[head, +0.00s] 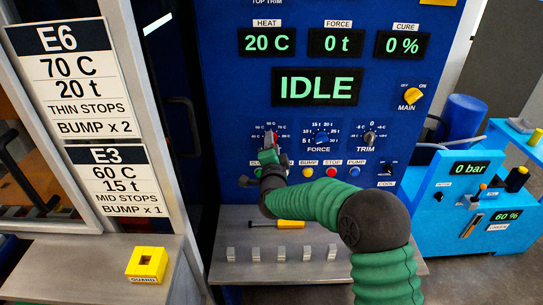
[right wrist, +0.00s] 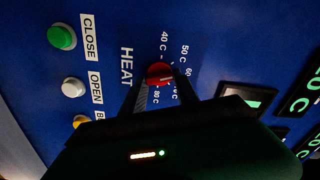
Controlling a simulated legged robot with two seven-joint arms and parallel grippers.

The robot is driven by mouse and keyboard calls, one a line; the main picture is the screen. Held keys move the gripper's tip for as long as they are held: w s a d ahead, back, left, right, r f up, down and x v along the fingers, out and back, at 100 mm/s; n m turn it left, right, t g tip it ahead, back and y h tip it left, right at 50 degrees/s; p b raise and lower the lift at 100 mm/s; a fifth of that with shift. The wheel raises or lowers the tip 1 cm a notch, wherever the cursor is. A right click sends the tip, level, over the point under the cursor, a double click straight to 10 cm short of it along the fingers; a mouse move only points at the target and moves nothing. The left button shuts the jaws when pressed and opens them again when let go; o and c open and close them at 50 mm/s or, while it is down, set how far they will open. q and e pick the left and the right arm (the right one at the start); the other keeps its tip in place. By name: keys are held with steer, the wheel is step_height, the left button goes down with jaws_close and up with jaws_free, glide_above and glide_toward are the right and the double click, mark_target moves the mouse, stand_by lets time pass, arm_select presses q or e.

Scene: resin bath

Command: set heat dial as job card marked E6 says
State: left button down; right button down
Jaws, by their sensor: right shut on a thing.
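The job card marked E6 (head: 67,65) hangs at the left in the head view and reads 70 C, 20 t, thin stops, bump x 2. The red heat dial (right wrist: 160,74) shows between my fingertips in the right wrist view, with a scale from 40 C to 80 C around it. In the head view the gripper mostly hides the dial. My right gripper (head: 268,153) is at the blue panel, shut on the heat dial; its fingers (right wrist: 161,94) straddle the knob. I cannot tell its exact setting. My left gripper is out of view.
The displays read heat 20 C (head: 267,41), force 0 t, cure 0 % and IDLE (head: 317,86). The force dial (head: 321,138) and trim dial (head: 369,138) sit right of the heat dial, push buttons below. A yellow-handled tool (head: 290,224) and several metal blocks lie on the shelf below.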

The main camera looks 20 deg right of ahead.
steer(key=shift+a+f+m+b, duration=0.1)
steer(key=shift+f+m+b, duration=0.15)
steer(key=shift+m+b, duration=2.2)
steer(key=shift+d+f+m+b, duration=0.1)
steer(key=shift+f+m+b, duration=0.1)
steer(key=shift+m+b, duration=2.25)
steer(key=shift+a+f+m+b, duration=0.1)
steer(key=shift+f+m+b, duration=0.15)
steer(key=shift+m+b, duration=2.2)
steer(key=shift+n+b, duration=0.85)
steer(key=shift+b, duration=0.05)
steer(key=c, duration=1.3)
jaws_free()
steer(key=o, duration=0.4)
steer(key=shift+r, duration=0.25)
